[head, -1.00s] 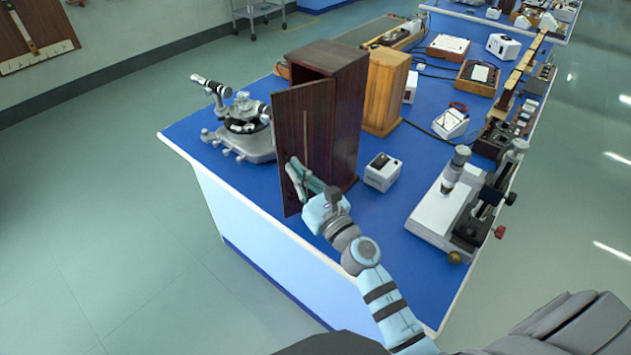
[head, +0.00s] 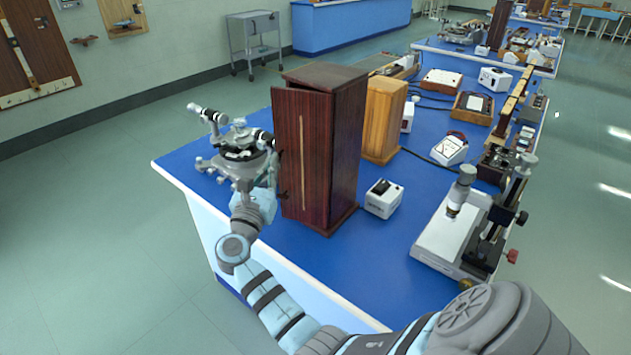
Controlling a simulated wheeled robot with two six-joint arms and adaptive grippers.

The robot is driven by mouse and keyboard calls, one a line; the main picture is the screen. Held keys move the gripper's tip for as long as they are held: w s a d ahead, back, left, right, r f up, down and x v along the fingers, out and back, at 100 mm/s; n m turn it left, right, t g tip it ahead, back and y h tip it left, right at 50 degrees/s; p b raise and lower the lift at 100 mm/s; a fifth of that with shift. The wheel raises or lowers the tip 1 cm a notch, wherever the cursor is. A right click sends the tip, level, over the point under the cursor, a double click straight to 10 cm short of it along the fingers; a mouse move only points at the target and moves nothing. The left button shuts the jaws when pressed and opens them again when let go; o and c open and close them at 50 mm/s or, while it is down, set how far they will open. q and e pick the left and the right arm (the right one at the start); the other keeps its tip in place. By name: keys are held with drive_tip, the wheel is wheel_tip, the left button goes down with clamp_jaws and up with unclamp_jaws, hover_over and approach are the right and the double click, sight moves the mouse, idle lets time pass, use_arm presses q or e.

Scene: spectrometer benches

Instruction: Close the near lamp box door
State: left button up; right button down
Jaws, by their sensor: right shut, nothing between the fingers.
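The near lamp box (head: 348,150) is a tall dark wooden cabinet standing upright on the blue bench. My right gripper (head: 271,172) is at the door's left edge, low down, in front of the spectrometer base. It is shut and empty; its fingertips are small here, and I cannot tell whether they touch the door. My left gripper is not in view.
A spectrometer (head: 238,150) stands close left of the box. A lighter wooden box (head: 384,115) stands behind it, and a small white unit (head: 384,198) sits to its right. A travelling microscope (head: 462,225) occupies the right front. Bare blue bench (head: 345,255) lies in front.

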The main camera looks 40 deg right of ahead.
sight(277, 151)
drive_tip(key=shift+w+d+f+m+g+h+b, duration=0.15)
drive_tip(key=shift+w+d+m+g+h+b, duration=0.2)
drive_tip(key=shift+w+d+g, duration=0.35)
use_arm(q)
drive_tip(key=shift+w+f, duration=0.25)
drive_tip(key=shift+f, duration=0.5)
use_arm(e)
drive_tip(key=shift+w+d, duration=0.75)
drive_tip(key=shift+d, duration=0.15)
